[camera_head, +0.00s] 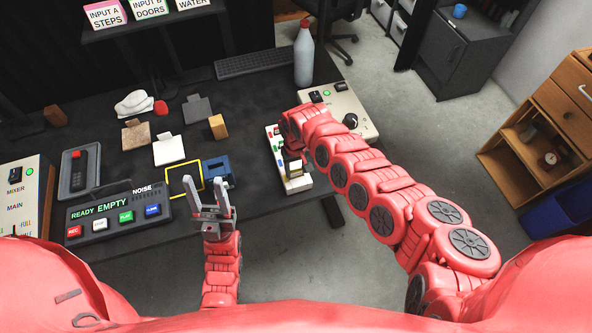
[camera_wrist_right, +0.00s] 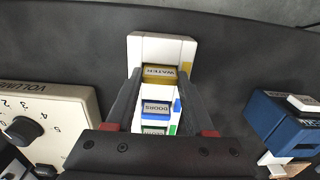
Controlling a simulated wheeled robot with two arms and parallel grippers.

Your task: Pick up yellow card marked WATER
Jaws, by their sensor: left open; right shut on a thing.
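The yellow card marked WATER (camera_wrist_right: 160,73) is in the right wrist view, between the two dark fingers of my right gripper (camera_wrist_right: 159,80), which is shut on it. The lettering appears upside down there. The card is at the white rack (camera_wrist_right: 155,45); I cannot tell whether it is lifted clear of its slot. In the head view the rack (camera_head: 298,185) stands at the table's right side, partly hidden by my right arm. My left gripper (camera_head: 210,190) is open and empty, beside a yellow square outline (camera_head: 213,161) on the table.
A blue DOORS card (camera_wrist_right: 156,108) and a green card (camera_wrist_right: 153,130) are in the rack near my right fingers. A box with a VOLUME knob (camera_wrist_right: 24,130) is at left, a blue box (camera_wrist_right: 275,120) at right. A bottle (camera_head: 304,58) stands behind my right arm.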

